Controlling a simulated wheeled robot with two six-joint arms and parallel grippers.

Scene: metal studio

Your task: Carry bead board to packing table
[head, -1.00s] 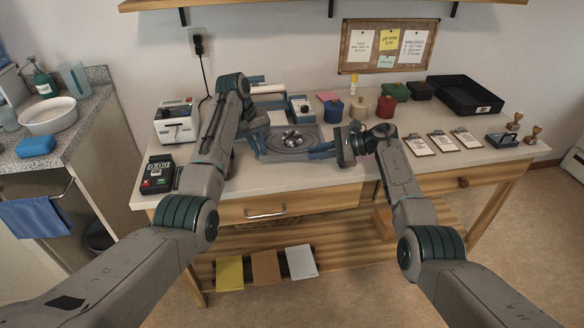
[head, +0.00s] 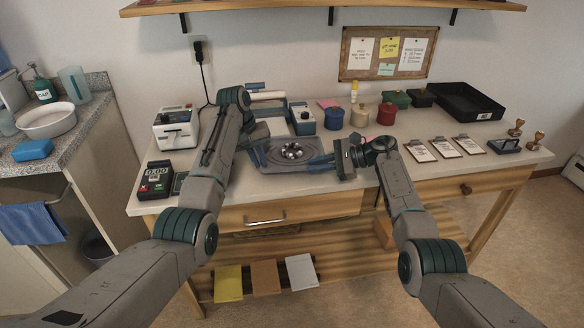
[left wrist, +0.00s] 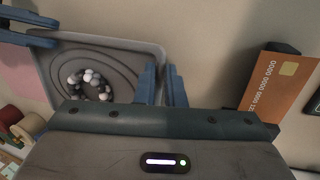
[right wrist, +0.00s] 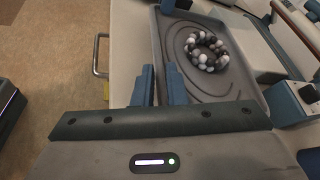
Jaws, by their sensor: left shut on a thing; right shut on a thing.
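The bead board (head: 283,163) is a grey tray with curved grooves, and a ring of dark and white beads (head: 293,151) lies on it. My left gripper (head: 258,154) is shut on the board's left edge in the head view. My right gripper (head: 325,161) is shut on its right edge. In the left wrist view the board (left wrist: 130,47) shows beside the blue fingers (left wrist: 161,84). In the right wrist view the blue fingers (right wrist: 160,86) close on the board's rim (right wrist: 172,93). Whether the board touches the worktop below is hard to tell.
Coloured pots (head: 360,114), clipboards (head: 444,147), stamps (head: 516,128) and a black tray (head: 468,101) stand at right. A card (left wrist: 275,83) lies near my left gripper.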

